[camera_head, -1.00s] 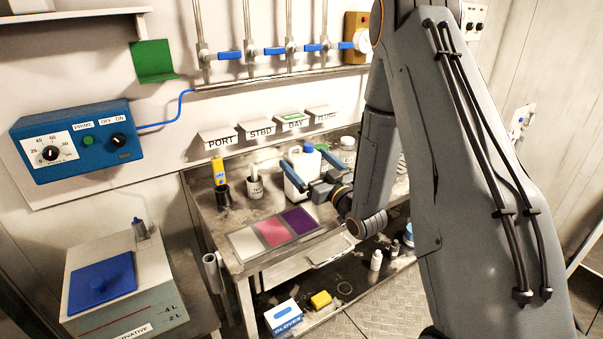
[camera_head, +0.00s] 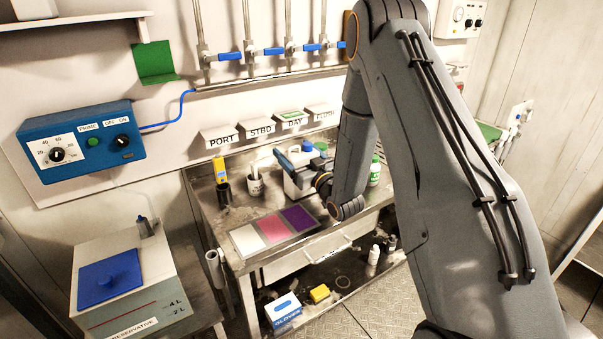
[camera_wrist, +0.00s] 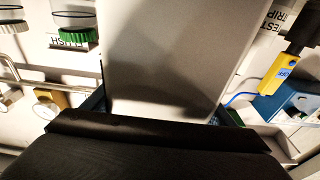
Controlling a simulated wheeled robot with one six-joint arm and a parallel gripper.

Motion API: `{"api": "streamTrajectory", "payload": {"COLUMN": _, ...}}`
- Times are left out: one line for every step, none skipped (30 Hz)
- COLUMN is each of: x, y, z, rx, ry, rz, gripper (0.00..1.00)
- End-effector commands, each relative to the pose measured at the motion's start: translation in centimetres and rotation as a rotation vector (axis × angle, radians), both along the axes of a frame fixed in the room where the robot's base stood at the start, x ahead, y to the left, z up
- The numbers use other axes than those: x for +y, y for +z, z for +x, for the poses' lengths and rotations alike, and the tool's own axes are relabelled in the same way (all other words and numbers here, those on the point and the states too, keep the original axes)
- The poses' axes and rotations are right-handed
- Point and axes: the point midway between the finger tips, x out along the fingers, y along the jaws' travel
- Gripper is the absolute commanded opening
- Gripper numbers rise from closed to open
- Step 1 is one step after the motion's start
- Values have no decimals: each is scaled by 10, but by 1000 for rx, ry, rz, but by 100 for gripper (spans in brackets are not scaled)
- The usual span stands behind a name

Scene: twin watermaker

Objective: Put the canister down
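The white canister (camera_head: 291,187) with a blue cap (camera_head: 308,145) is at the back of the steel bench, upright in the head view. My gripper (camera_head: 299,168) has blue fingers and is at the canister's upper part. In the wrist view the canister's pale wall (camera_wrist: 170,55) fills the middle, between the fingers, and my gripper (camera_wrist: 163,112) appears shut on it. The canister's base is partly hidden by my arm and gripper. I cannot tell whether it touches the bench.
A mug (camera_head: 255,186) and a black cup with a yellow tester (camera_head: 222,187) stand left of the canister. White, pink and purple pads (camera_head: 272,229) lie in front. A green bottle (camera_head: 375,171) is to the right. Valves (camera_head: 272,51) and labelled holders (camera_head: 257,130) are on the wall.

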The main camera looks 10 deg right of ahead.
Motion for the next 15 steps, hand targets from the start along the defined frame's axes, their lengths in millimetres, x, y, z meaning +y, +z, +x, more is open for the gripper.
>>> {"api": "streamTrajectory", "payload": {"x": 0, "y": 0, "z": 0, "rx": 0, "ry": 0, "rz": 0, "gripper": 61}}
{"api": "streamTrajectory", "payload": {"x": 0, "y": 0, "z": 0, "rx": 0, "ry": 0, "rz": 0, "gripper": 56}}
{"api": "streamTrajectory", "payload": {"x": 0, "y": 0, "z": 0, "rx": 0, "ry": 0, "rz": 0, "gripper": 49}}
{"api": "streamTrajectory", "payload": {"x": 0, "y": 0, "z": 0, "rx": 0, "ry": 0, "rz": 0, "gripper": 44}}
{"api": "streamTrajectory", "payload": {"x": 0, "y": 0, "z": 0, "rx": 0, "ry": 0, "rz": 0, "gripper": 39}}
{"api": "streamTrajectory", "payload": {"x": 0, "y": 0, "z": 0, "rx": 0, "ry": 0, "rz": 0, "gripper": 32}}
{"api": "streamTrajectory", "payload": {"x": 0, "y": 0, "z": 0, "rx": 0, "ry": 0, "rz": 0, "gripper": 27}}
{"api": "streamTrajectory", "payload": {"x": 0, "y": 0, "z": 0, "rx": 0, "ry": 0, "rz": 0, "gripper": 22}}
{"api": "streamTrajectory", "payload": {"x": 0, "y": 0, "z": 0, "rx": 0, "ry": 0, "rz": 0, "gripper": 16}}
{"api": "streamTrajectory", "payload": {"x": 0, "y": 2, "z": 0, "rx": -4, "ry": 0, "rz": 0, "gripper": 16}}
{"api": "streamTrajectory", "payload": {"x": 0, "y": 2, "z": 0, "rx": -4, "ry": 0, "rz": 0, "gripper": 16}}
{"api": "streamTrajectory", "payload": {"x": 0, "y": 2, "z": 0, "rx": -4, "ry": 0, "rz": 0, "gripper": 16}}
{"api": "streamTrajectory", "payload": {"x": 0, "y": 2, "z": 0, "rx": -4, "ry": 0, "rz": 0, "gripper": 16}}
{"api": "streamTrajectory", "payload": {"x": 0, "y": 2, "z": 0, "rx": -4, "ry": 0, "rz": 0, "gripper": 16}}
{"api": "streamTrajectory", "payload": {"x": 0, "y": 2, "z": 0, "rx": -4, "ry": 0, "rz": 0, "gripper": 16}}
